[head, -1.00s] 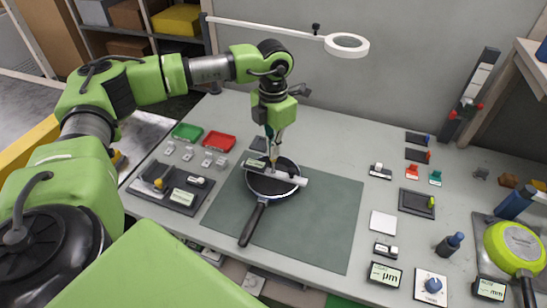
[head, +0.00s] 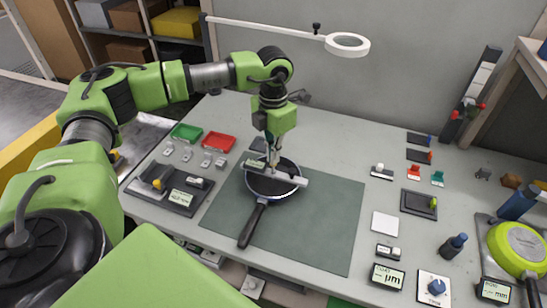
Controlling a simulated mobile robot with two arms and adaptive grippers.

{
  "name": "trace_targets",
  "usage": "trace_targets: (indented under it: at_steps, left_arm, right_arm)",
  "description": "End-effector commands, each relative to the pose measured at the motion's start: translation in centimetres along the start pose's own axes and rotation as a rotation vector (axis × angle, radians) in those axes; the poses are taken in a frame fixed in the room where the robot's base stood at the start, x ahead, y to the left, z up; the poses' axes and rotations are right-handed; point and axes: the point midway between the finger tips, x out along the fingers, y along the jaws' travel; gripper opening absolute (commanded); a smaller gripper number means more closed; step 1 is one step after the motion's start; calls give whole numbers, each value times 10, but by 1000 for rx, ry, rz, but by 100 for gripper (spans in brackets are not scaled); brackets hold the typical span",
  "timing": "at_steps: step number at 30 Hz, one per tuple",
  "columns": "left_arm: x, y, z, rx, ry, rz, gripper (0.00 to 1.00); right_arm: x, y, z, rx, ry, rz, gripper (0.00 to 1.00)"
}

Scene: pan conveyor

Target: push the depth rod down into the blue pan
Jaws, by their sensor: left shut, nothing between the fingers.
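The blue pan (head: 287,194) sits on the dark green mat, its black handle pointing toward the front left. A depth gauge lies across its rim, with a pale crossbar (head: 297,180) and a small display (head: 256,165) at its left end. My left gripper (head: 274,163) points straight down over the gauge's middle, shut and empty. Its tips are at or just above the gauge; I cannot tell if they touch. The depth rod is too small or hidden behind the fingers to make out. My right gripper is out of view.
A dark gauge tray (head: 150,193) and green and red bins (head: 219,141) stand left of the mat. Another, green pan (head: 515,247) lies at the far right. A ring lamp (head: 347,44) reaches over the back. The mat's right half (head: 325,220) is clear.

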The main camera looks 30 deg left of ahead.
Motion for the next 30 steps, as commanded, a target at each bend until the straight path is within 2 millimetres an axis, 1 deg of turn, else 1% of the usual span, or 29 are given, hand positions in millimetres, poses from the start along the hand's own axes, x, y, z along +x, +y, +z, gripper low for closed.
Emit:
trace_targets:
  at_steps: [30]
  left_arm:
    - [20, 0, 0, 0, 0, 0, 0]
  right_arm:
    - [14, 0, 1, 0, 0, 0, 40]
